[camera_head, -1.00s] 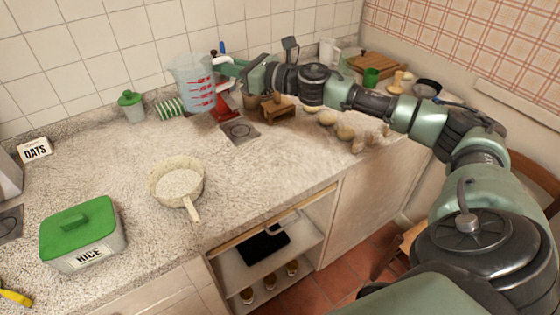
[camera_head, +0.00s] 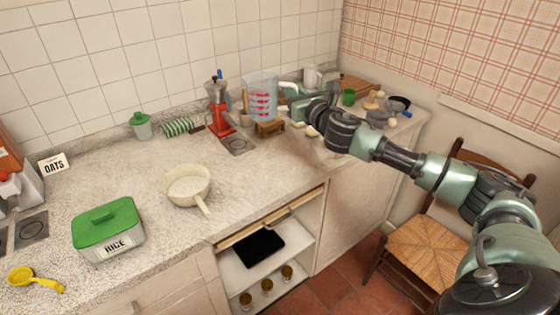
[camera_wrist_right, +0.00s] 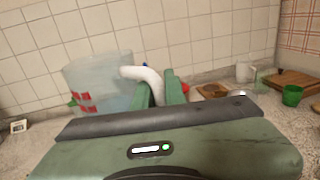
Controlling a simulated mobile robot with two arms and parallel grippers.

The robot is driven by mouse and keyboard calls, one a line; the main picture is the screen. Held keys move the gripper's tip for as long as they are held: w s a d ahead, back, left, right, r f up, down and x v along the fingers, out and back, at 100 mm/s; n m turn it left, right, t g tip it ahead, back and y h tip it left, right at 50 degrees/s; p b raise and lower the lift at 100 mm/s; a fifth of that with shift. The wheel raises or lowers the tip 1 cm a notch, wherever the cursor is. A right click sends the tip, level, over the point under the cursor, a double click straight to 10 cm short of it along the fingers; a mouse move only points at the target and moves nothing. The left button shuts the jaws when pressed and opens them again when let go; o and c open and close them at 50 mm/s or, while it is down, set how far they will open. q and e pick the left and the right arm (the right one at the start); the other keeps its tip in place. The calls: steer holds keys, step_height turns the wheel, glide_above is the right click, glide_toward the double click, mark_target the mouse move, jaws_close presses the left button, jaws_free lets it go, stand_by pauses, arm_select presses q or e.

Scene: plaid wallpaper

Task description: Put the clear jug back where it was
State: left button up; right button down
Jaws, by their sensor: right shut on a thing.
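The clear jug (camera_head: 260,97) has red markings and a white handle. It is upright near the back wall, in front of or over a small wooden stand (camera_head: 269,127); I cannot tell whether it touches anything below. My right gripper (camera_head: 292,92) is shut on the jug's handle from the right. In the right wrist view the jug (camera_wrist_right: 92,85) is at the left, with its white handle (camera_wrist_right: 148,78) between the fingers of my right gripper (camera_wrist_right: 160,92). My left gripper is not in view.
A red grinder (camera_head: 218,115) stands left of the jug. A white mug (camera_head: 312,76), a green cup (camera_head: 348,97) and a wooden board (camera_head: 362,84) are at the back right.

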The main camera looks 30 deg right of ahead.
steer(key=f+b, duration=0.2)
steer(key=f, duration=0.7)
steer(key=f+b, duration=0.2)
steer(key=f, duration=0.7)
steer(key=shift+w+d+f, duration=0.1)
steer(key=shift+w+f, duration=0.1)
steer(key=shift+f, duration=0.4)
steer(key=shift+f, duration=0.1)
steer(key=c, duration=1.5)
jaws_free()
steer(key=shift+b, duration=0.3)
steer(key=shift+o, duration=0.2)
